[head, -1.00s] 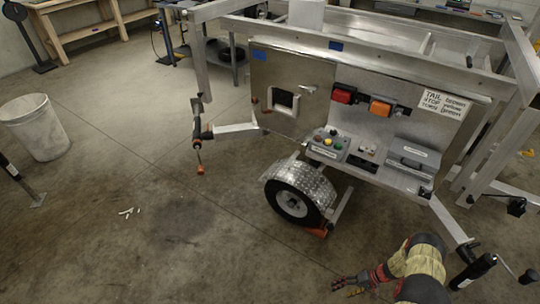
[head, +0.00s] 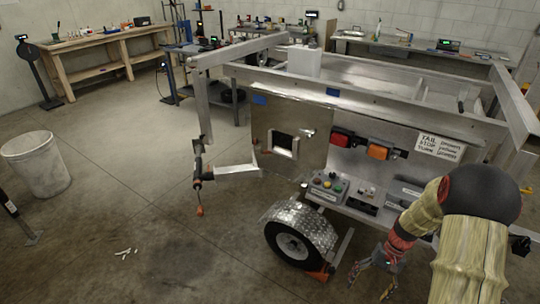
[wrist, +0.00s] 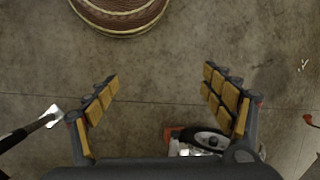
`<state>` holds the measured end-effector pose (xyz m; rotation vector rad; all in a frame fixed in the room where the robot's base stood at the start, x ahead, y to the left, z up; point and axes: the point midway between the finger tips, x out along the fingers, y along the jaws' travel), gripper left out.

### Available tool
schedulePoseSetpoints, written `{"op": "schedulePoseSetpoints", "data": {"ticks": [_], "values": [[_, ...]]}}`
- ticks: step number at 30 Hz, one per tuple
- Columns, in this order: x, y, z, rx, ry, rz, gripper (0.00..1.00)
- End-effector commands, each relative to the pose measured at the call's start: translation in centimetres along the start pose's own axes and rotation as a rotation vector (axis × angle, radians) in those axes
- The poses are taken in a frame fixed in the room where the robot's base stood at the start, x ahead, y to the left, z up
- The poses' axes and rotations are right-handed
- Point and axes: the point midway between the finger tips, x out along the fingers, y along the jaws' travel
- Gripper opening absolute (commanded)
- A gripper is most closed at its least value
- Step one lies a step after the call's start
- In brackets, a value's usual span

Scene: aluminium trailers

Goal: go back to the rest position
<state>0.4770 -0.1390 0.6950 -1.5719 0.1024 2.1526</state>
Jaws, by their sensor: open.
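My gripper (head: 374,272) is at the lower right in the head view, at the end of my arm. It hangs in front of the trailer's side, to the right of the wheel (head: 293,247). In the wrist view my gripper (wrist: 161,92) is open, with its two padded fingers wide apart. Nothing is between the fingers but a view of the concrete floor. Part of a wheel (wrist: 205,139) with an orange piece beside it shows near the right finger.
The aluminium trailer (head: 350,105) fills the middle and right, with a control box (head: 327,187) on its shelf. A grey bin (head: 38,165) stands at the left. Workbenches (head: 105,52) line the back. The floor at left centre is open, with small white pieces (head: 125,252) on it.

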Motion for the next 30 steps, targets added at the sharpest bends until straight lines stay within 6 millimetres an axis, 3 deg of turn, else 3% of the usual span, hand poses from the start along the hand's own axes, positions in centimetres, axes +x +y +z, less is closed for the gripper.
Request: {"op": "schedulePoseSetpoints", "data": {"ticks": [1,3,12,21,30], "values": [[-2.0,-0.8,1.4,-0.003,0.019,0.020,0.82],[-4.1,-1.6,3.2,-0.003,0.041,0.045,0.82],[-11.5,-4.6,11.4,-0.033,0.159,0.135,0.82],[-16.7,-6.8,19.4,-0.130,0.302,0.202,0.82],[-20.5,-8.6,26.5,-0.262,0.474,0.237,0.82]]}}
